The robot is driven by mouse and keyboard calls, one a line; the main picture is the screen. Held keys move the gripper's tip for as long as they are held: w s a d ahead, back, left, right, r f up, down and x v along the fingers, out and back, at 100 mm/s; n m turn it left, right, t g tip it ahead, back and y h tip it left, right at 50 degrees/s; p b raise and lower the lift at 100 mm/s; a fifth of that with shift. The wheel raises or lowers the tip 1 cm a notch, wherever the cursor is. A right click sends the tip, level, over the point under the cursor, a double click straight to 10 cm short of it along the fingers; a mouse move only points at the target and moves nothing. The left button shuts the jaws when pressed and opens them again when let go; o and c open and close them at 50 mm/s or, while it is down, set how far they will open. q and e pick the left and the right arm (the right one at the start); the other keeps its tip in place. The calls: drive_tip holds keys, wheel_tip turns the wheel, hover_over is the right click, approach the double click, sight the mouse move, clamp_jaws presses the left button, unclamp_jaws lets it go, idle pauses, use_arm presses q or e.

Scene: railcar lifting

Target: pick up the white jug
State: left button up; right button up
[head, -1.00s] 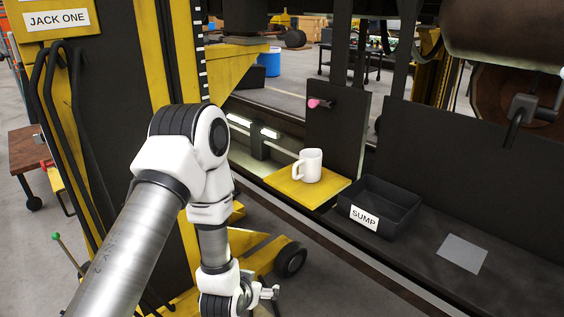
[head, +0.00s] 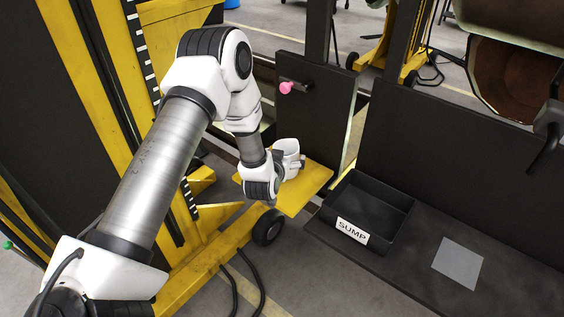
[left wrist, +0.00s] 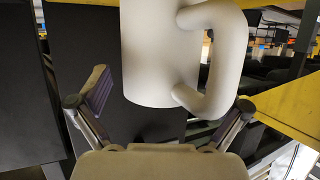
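The white jug (head: 291,147) stands on the yellow shelf plate (head: 312,180), partly hidden behind my left gripper (head: 275,170) in the head view. In the left wrist view the jug (left wrist: 160,55) fills the upper middle, upright, with its handle on the right. My left gripper (left wrist: 168,100) is open, its fingers spread wide to either side of the jug's lower part. The right finger's tip is hard to make out near the handle. I cannot tell whether either finger touches the jug. My right gripper is not in view.
A black bin labelled SUMP (head: 352,231) stands right of the yellow plate on a dark ledge, with a grey square (head: 458,263) further right. A dark upright panel with a pink knob (head: 287,88) rises behind the jug. A yellow jack (head: 200,250) stands at left.

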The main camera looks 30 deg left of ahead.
use_arm(q)
drive_tip(key=c, duration=1.2)
drive_tip(key=shift+r, duration=0.1)
